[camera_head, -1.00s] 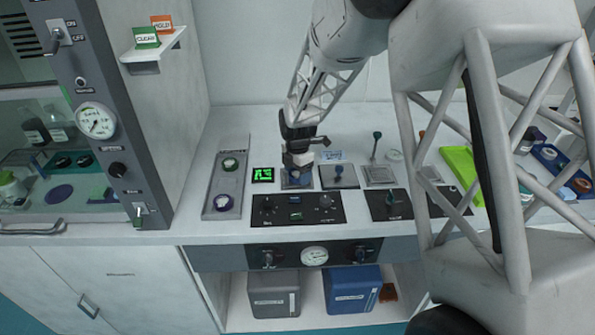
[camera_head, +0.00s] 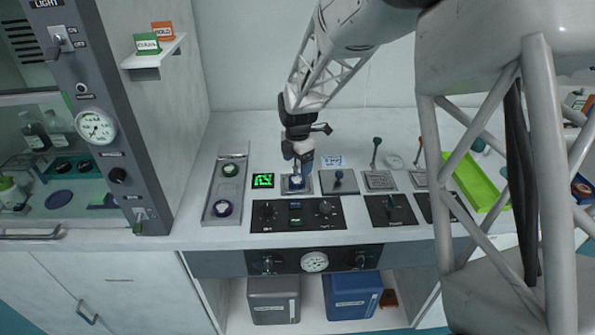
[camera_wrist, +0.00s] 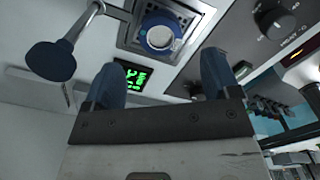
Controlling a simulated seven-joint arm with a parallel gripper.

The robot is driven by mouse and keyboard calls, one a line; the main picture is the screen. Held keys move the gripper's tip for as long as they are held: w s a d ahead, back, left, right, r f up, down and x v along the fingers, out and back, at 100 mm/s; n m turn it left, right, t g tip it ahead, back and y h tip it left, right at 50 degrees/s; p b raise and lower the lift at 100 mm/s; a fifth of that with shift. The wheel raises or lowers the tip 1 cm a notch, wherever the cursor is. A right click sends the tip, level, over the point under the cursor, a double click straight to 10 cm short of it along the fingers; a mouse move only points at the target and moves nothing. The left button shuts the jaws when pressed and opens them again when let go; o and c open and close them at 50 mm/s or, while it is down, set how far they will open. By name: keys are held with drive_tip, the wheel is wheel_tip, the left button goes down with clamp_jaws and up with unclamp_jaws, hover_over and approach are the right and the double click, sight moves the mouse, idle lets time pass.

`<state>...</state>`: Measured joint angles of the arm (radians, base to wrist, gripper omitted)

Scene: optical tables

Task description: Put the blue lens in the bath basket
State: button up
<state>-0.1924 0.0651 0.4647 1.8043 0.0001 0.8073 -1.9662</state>
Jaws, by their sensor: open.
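The blue lens (camera_wrist: 160,36) is a clear disc in a blue ring. In the wrist view it sits in the square metal bath opening (camera_wrist: 133,41), in what looks like the basket; the basket itself is mostly hidden under it. In the head view the lens (camera_head: 296,181) shows small at the bath plate, below my gripper (camera_head: 297,168). In the wrist view my gripper (camera_wrist: 160,65) is open and empty, its two blue fingers spread wide. The lens lies beyond the fingertips, apart from them.
Left of the bath are a green display (camera_head: 262,181) and a grey tray (camera_head: 226,190) holding a green-rimmed and a purple-rimmed lens. A lever plate (camera_head: 339,182) is close on the right. A black control panel (camera_head: 297,213) lies in front. A green tray (camera_head: 476,180) is farther right.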

sight(298, 179)
drive_tip(key=shift+r, duration=2.95)
drive_tip(key=s+d+r+m+t, duration=0.1)
drive_tip(key=s+d+r+m, duration=0.45)
drive_tip(key=s, duration=0.45)
drive_tip(key=s+d+r+m, duration=0.4)
drive_tip(key=s+r+m, duration=0.3)
drive_tip(key=s, duration=0.3)
drive_tip(key=s+d+m, duration=0.2)
drive_tip(key=s+m, duration=0.4)
drive_tip(key=s, duration=0.4)
drive_tip(key=s+d+m+t, duration=0.1)
drive_tip(key=s+d+m, duration=0.1)
drive_tip(key=s+m, duration=0.4)
drive_tip(key=s, duration=0.5)
drive_tip(key=shift+d+t, duration=0.3)
drive_tip(key=shift+d, duration=0.05)
